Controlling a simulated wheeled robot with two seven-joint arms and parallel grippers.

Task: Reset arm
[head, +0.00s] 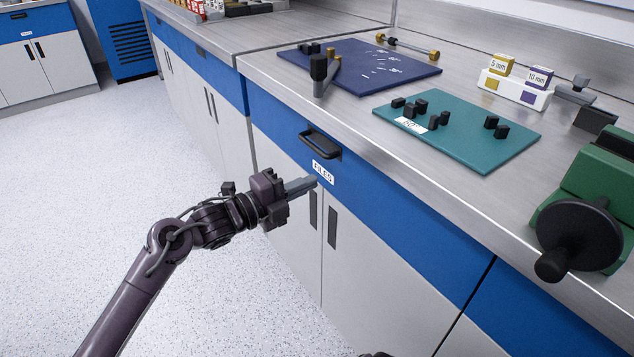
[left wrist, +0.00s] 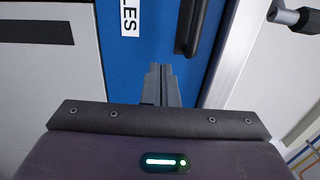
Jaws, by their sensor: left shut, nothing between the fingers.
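My left gripper (head: 304,186) is shut and empty. In the head view it comes in from the left and its fingertips show just below left of the "FILES" label (head: 323,172) on a blue drawer front (head: 385,205). The drawer is closed, with a black handle (head: 320,143) above the label. In the left wrist view the shut fingers (left wrist: 160,85) point toward the blue front, with the label (left wrist: 130,15) and the handle (left wrist: 192,25) beyond them. The fingers appear apart from the handle. My right gripper is not in view.
The steel worktop (head: 340,115) holds a dark blue mat (head: 360,65), a teal mat (head: 480,145) with several black blocks, a green vise-like device (head: 595,190), and a white holder with "5 mm" and "10 mm" boxes (head: 515,90). The floor (head: 90,190) at left is clear.

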